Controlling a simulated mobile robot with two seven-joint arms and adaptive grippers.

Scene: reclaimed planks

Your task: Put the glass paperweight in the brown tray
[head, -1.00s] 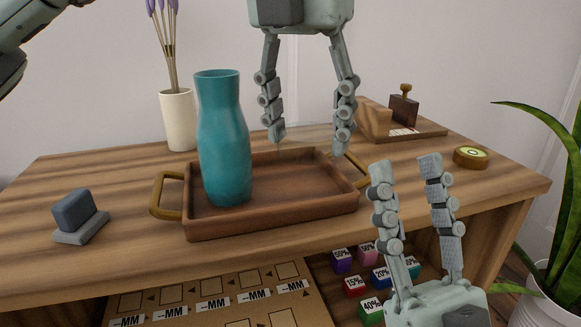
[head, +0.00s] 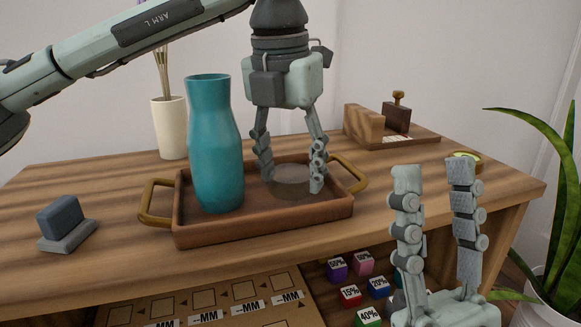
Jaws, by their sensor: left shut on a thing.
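The brown tray (head: 265,226) with two brass-coloured handles stands on the wooden desk. A teal vase (head: 215,150) stands upright in its left part. The glass paperweight (head: 291,183), a clear, faint disc, is in the right part of the tray, between the fingers of my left gripper (head: 291,183). That gripper points down from above and is shut on the paperweight. I cannot tell whether the paperweight touches the tray floor. My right gripper (head: 435,172) is at the lower right in front of the desk, fingers up, open and empty.
A grey block on a base (head: 66,223) is at the desk's left. A cream vase with stems (head: 171,128) stands behind the tray. A wooden stamp holder (head: 390,125) and a round tape (head: 466,158) are at the right. Coloured cubes (head: 350,296) lie in the open space below. A plant (head: 545,240) stands right.

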